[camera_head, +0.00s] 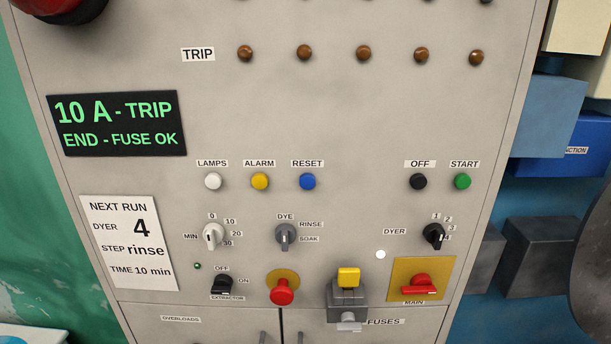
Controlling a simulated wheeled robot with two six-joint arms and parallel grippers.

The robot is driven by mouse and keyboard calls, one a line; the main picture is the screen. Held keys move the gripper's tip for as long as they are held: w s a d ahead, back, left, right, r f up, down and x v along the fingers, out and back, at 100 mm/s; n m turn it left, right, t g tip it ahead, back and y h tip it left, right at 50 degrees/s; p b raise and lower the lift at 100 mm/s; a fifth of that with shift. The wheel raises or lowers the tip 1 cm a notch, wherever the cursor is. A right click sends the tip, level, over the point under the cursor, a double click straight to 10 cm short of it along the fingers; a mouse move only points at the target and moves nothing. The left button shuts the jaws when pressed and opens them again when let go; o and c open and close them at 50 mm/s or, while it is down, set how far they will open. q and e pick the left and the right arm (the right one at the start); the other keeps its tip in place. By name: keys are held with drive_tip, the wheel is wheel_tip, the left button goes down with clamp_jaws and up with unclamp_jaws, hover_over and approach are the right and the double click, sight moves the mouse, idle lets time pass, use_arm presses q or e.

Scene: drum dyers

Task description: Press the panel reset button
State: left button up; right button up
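The panel reset button (308,182) is a round blue button under the label RESET, in the middle of the grey control panel (330,120). It sits to the right of the yellow ALARM button (260,182) and the white LAMPS button (213,182). Nothing covers it. Neither of my grippers shows in the head view, so nothing is seen touching the button.
A black OFF button (418,182) and green START button (462,181) are to the right. Below are selector knobs, a red mushroom button (282,291), a yellow-topped fuse holder (347,292) and a red MAIN switch (419,285). A display (117,124) reads "10 A - TRIP".

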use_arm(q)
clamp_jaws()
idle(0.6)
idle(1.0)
